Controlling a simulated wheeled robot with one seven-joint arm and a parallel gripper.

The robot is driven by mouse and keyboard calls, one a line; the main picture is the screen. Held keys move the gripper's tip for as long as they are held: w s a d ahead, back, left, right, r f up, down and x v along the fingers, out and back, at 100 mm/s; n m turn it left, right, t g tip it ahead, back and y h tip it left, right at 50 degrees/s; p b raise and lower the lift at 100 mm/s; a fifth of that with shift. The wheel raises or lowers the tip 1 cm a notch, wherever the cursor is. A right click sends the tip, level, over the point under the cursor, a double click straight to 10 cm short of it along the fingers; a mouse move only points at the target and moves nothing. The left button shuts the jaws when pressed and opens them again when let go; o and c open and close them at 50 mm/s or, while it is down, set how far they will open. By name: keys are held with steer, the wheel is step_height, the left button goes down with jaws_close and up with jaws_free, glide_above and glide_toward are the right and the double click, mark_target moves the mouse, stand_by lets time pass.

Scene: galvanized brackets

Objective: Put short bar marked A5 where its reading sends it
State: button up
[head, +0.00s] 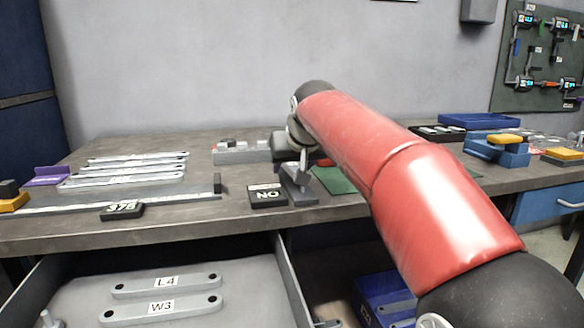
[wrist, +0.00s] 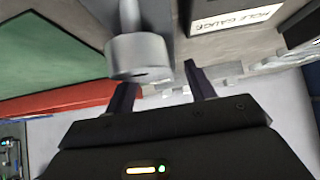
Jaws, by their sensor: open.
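My gripper (wrist: 160,80) is open, with nothing visible between its two dark fingers. In the wrist view a grey metal cylinder on a post (wrist: 138,57) stands close to the left finger; I cannot tell if they touch. A label reading HOLE GAUGE (wrist: 236,14) lies beyond the fingers. In the head view the hole gauge's black display (head: 268,195) seems to read NO. My arm hides most of the gripper there. Several grey bars (head: 125,180) lie at the bench's left; their marks are unreadable. I cannot pick out the bar marked A5.
A long ruler-like rail (head: 110,201) runs along the bench front, with a black display (head: 122,210) showing digits. The open drawer (head: 240,290) holds bars marked L4 (head: 166,284) and W3 (head: 160,308). A blue bin (head: 375,288) is below right. Blue trays (head: 480,120) stand at right.

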steer(key=shift+w+f, duration=0.3)
steer(key=c, duration=1.1)
steer(key=shift+r, duration=0.1)
jaws_close()
